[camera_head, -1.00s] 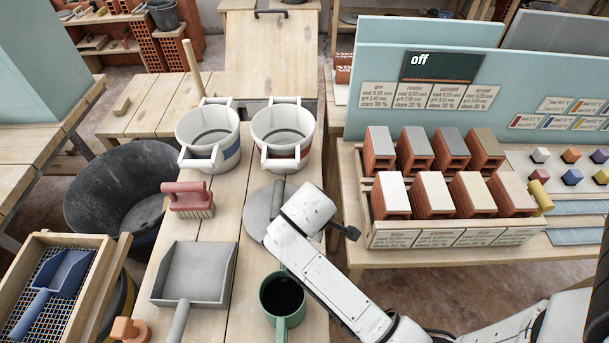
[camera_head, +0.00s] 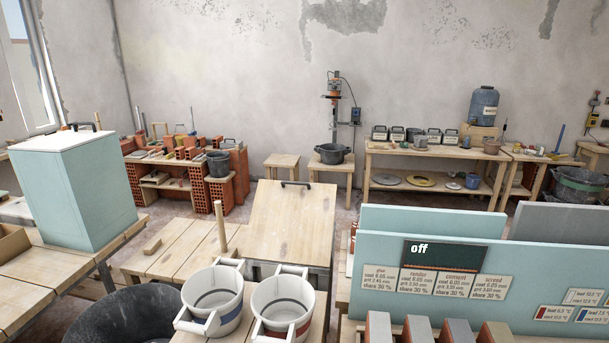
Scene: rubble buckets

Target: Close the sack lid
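A pale wooden panel (camera_head: 291,222) with a dark handle (camera_head: 295,184) at its top edge stands steeply tilted behind the two white buckets. It looks like the lid, raised open. What lies under or behind it is hidden, and I see no sack. My gripper and arm are not in view now.
Two white buckets, the left one (camera_head: 213,299) and the right one (camera_head: 284,309), stand in front of the panel. A wooden stick (camera_head: 221,227) stands left of it. A teal board (camera_head: 470,285) reading "off" is at right. A black tub (camera_head: 120,318) is at lower left.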

